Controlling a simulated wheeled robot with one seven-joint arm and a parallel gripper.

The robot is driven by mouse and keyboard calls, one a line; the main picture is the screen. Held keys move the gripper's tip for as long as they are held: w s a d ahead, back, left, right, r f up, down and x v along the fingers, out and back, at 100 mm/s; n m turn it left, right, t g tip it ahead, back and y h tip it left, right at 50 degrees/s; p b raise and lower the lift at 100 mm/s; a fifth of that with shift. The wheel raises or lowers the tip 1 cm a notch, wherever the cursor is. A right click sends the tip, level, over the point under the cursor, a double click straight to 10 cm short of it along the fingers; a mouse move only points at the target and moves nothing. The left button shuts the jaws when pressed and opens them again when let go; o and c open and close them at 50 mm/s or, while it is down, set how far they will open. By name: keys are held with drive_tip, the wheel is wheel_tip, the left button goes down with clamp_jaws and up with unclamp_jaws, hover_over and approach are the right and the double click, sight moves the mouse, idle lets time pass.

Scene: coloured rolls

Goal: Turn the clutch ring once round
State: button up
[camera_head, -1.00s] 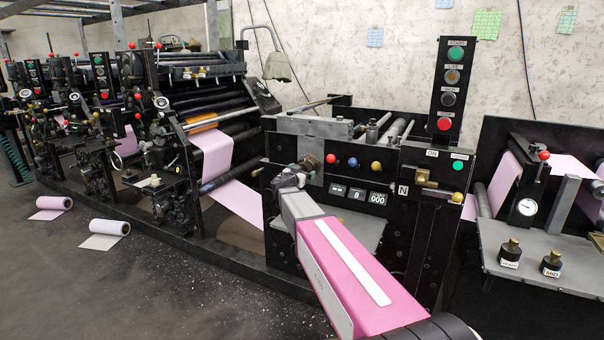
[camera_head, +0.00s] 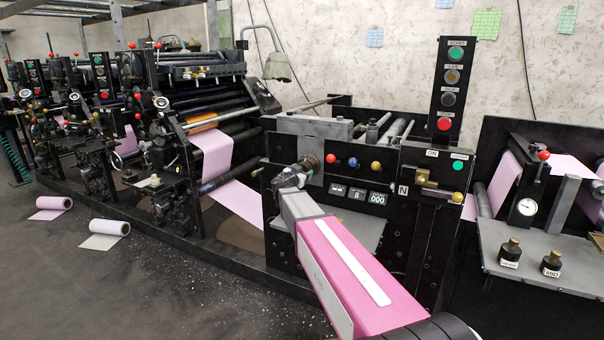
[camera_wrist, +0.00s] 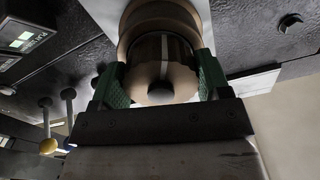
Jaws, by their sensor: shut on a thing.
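The clutch ring (camera_wrist: 163,52) is a brownish, brass-coloured round part with a pale stripe across its side and a dark centre. In the wrist view it sits between the two green fingers of my gripper (camera_wrist: 162,78), one on each side. My gripper is shut on it. In the head view my gripper (camera_head: 290,176) reaches to the ring (camera_head: 311,161) on the black machine front; the fingers are small and partly hidden there by my wrist.
Red, blue and yellow knobs (camera_head: 353,163) stand just right of the ring, above a counter display (camera_head: 358,195). A brass lever (camera_head: 428,184) is farther right. A button column (camera_head: 453,85) rises above. Paper web (camera_head: 238,200) runs at the left.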

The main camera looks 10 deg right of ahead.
drive_tip(key=shift+m, duration=3.1)
drive_tip(key=shift+a+r+m, duration=0.1)
drive_tip(key=shift+m, duration=2.7)
drive_tip(key=o, duration=1.3)
drive_tip(key=v, duration=1)
drive_tip(key=shift+s+a, duration=0.25)
drive_tip(key=shift+s, duration=0.05)
